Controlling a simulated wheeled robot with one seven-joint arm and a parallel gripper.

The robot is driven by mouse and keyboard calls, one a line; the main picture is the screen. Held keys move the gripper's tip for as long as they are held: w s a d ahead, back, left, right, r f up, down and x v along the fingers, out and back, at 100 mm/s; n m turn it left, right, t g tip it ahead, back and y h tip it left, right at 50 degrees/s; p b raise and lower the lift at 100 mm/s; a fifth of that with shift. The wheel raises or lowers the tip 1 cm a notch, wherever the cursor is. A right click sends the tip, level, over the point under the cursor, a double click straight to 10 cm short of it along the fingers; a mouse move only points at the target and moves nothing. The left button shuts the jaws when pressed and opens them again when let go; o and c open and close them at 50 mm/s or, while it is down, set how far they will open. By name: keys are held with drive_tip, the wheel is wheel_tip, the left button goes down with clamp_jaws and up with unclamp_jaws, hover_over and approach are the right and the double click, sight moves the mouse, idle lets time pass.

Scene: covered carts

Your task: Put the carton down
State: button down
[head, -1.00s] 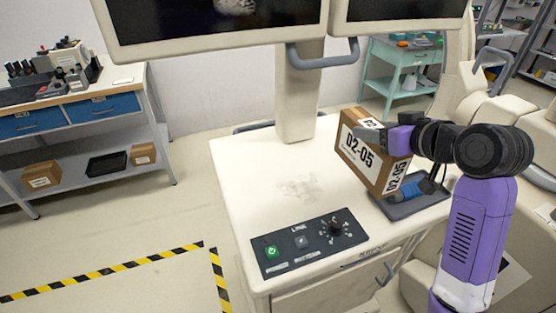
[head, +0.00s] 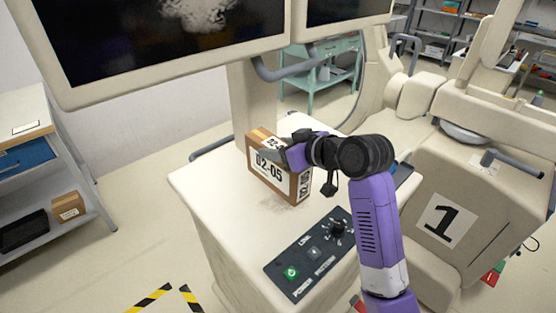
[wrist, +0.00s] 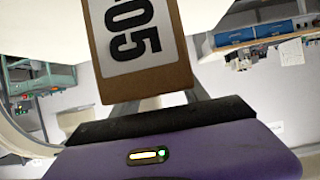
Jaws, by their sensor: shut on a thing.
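The carton (head: 268,178) is a brown box with a white label reading 02-05. My gripper (head: 278,152) is shut on the carton's upper part. The carton looks close to upright, with its lower edge at or just above the cart top; I cannot tell whether it touches. In the wrist view the carton (wrist: 138,85) fills the upper middle, its label partly cut off, between the grey fingers.
A control panel (head: 312,254) with a green button and a knob lies along the cart's front edge. The monitor column (head: 257,105) rises behind the carton. A shelf (head: 75,215) stands at left. A cream machine marked 1 (head: 437,220) stands at right. The cart's left side is clear.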

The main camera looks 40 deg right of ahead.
drive_tip(key=shift+f, duration=1.8)
drive_tip(key=shift+f, duration=0.2)
drive_tip(key=c, duration=0.6)
unclamp_jaws()
drive_tip(key=shift+s, duration=0.1)
